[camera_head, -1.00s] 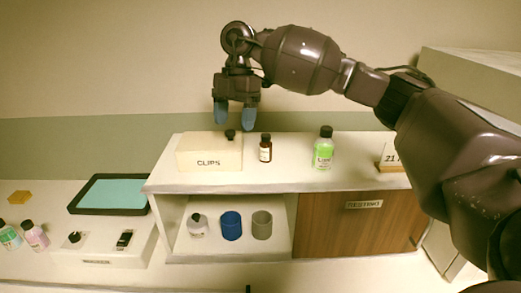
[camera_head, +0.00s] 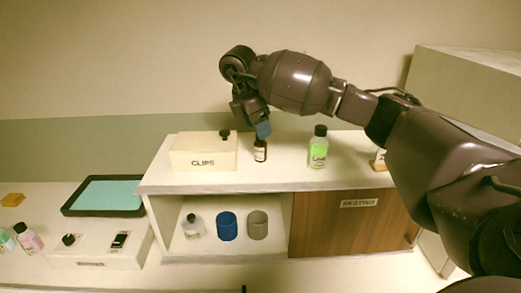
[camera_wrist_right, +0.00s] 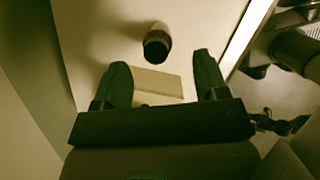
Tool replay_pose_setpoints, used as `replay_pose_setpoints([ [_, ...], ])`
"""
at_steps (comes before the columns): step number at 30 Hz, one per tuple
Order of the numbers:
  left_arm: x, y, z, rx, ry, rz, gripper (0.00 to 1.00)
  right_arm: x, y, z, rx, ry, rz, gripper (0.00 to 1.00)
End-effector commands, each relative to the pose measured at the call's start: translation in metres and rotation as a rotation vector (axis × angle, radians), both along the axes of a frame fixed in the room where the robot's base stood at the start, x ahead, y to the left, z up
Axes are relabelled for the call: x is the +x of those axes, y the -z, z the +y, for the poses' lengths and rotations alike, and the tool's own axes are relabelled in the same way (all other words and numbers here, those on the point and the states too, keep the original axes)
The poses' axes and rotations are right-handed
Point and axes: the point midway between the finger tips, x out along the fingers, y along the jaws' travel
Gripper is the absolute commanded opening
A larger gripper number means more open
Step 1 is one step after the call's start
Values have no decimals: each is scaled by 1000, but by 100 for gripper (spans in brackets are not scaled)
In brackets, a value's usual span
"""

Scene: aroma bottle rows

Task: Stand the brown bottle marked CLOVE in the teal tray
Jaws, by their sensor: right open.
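A small brown bottle (camera_head: 260,152) with a dark cap and pale label stands upright on the cabinet top; its label is too small to read. My right gripper (camera_head: 263,130) is open, seen side-on, with its blue fingertips at the bottle's cap in the head view. In the right wrist view, a dark round cap (camera_wrist_right: 157,45) lies just beyond the gap between the two spread fingers (camera_wrist_right: 162,76), with nothing held. The teal tray (camera_head: 106,194) with a black rim is empty, lower at the left. My left gripper is not in view.
A pale CLIPS box (camera_head: 203,152) stands left of the bottle; a dark cap (camera_head: 225,133) shows at its top edge. A green-labelled bottle (camera_head: 318,148) stands to the right. The open shelf below holds a bottle, a blue cup (camera_head: 227,226) and a grey cup (camera_head: 257,225).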

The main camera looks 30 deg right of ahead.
Motion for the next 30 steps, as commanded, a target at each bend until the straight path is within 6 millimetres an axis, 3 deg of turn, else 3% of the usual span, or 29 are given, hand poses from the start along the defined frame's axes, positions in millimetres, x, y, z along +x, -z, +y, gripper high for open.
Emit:
replay_pose_setpoints([
  [8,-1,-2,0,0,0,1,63,0,12,-4,1,-1,1,67],
  [18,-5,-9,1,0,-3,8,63,2,51,-17,1,0,1,67],
  [25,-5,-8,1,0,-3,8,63,2,55,-18,1,-1,-1,67],
  [26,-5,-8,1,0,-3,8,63,2,55,-18,1,-1,-1,65],
  [30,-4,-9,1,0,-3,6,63,2,55,-18,1,-1,-1,44],
])
